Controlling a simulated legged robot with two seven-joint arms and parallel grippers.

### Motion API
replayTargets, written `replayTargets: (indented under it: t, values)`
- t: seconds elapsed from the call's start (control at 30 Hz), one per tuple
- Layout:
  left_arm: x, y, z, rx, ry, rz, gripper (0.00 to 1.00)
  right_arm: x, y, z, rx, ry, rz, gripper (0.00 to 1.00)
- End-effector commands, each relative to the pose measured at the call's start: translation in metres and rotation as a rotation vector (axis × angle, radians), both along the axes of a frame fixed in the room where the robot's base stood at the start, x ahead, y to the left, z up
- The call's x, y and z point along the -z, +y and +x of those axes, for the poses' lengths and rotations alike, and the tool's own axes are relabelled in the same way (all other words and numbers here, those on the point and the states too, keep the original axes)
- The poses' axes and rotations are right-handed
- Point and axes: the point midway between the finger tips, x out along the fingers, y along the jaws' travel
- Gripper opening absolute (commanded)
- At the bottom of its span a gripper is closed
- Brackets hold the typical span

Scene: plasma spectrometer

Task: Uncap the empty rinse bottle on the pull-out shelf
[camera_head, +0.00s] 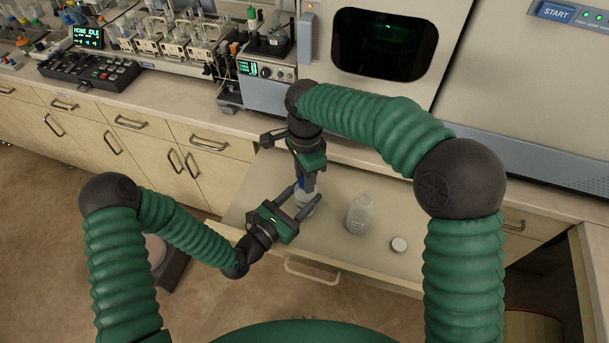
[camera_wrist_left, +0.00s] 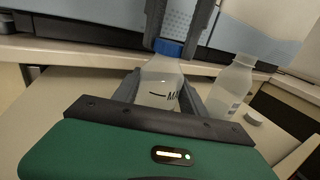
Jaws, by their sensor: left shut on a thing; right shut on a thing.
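A clear bottle (camera_wrist_left: 160,82) with black lettering and a blue cap (camera_wrist_left: 168,47) stands upright on the pull-out shelf (camera_head: 325,235). My left gripper (camera_head: 296,203) is shut around the bottle's body from the front left. My right gripper (camera_head: 307,180) points down from above and is shut on the blue cap; its fingers also show in the left wrist view (camera_wrist_left: 180,22). The cap is still at the bottle's neck. In the head view the grippers hide most of the bottle (camera_head: 305,200). I cannot tell whether it holds liquid.
A second, translucent bottle (camera_head: 360,214) stands open to the right, with a loose white cap (camera_head: 399,244) beside it. The instrument with a dark window (camera_head: 384,45) rises behind. A pump unit (camera_head: 267,82) and sample racks (camera_head: 180,40) fill the bench at left. The shelf's left part is clear.

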Motion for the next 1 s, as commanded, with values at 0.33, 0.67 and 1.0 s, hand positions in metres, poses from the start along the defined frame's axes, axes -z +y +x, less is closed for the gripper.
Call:
replayTargets:
  t: [0.33,0.67,1.0]
  values:
    - [-0.0003,-0.0030,-0.0028,0.010,0.001,-0.001,0.00,-0.0020,-0.0005,0.0032,-0.436,-0.012,0.004,0.00]
    - [-0.0003,-0.0041,-0.0038,0.013,0.001,-0.001,0.00,-0.0028,-0.0018,0.0043,-1.540,-0.015,0.007,0.00]
    - [-0.0002,-0.0050,-0.0046,0.016,0.001,-0.002,0.00,-0.0040,-0.0014,0.0056,-2.716,-0.014,0.007,0.00]
